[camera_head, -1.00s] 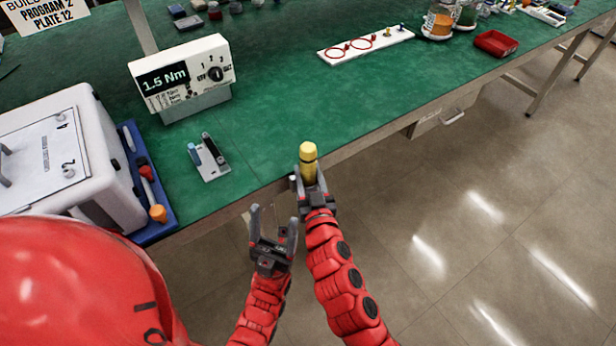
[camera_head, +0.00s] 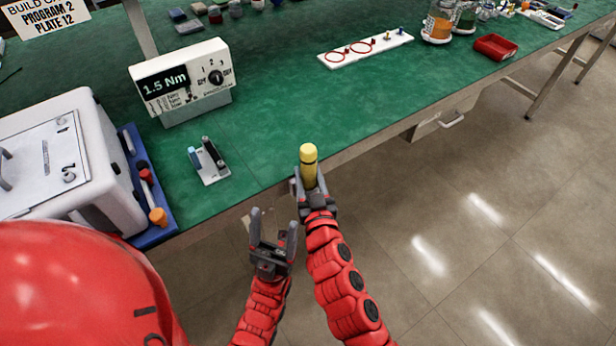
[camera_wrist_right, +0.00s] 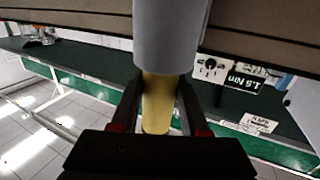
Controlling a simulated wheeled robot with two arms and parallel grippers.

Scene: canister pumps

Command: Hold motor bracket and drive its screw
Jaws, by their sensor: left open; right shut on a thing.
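A yellow cylindrical tool with a rounded top (camera_head: 308,165) stands roughly upright in my right gripper (camera_head: 314,192), which is shut on it just off the bench's front edge. In the right wrist view the yellow shaft (camera_wrist_right: 157,103) lies between the two dark fingers, and a wider grey cylinder (camera_wrist_right: 170,38) joins it. My left gripper (camera_head: 272,232) is open and empty, left of the right one and lower in the picture, off the bench edge. I cannot make out a motor bracket or its screw.
A torque box reading 1.5 Nm (camera_head: 182,80), a small pale holder with blue and dark upright pieces (camera_head: 212,175) and a white machine (camera_head: 45,165) on a blue tray (camera_head: 160,230) stand on the green bench. The bench front nearby is clear. A white strip with red rings (camera_head: 365,47) lies farther back.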

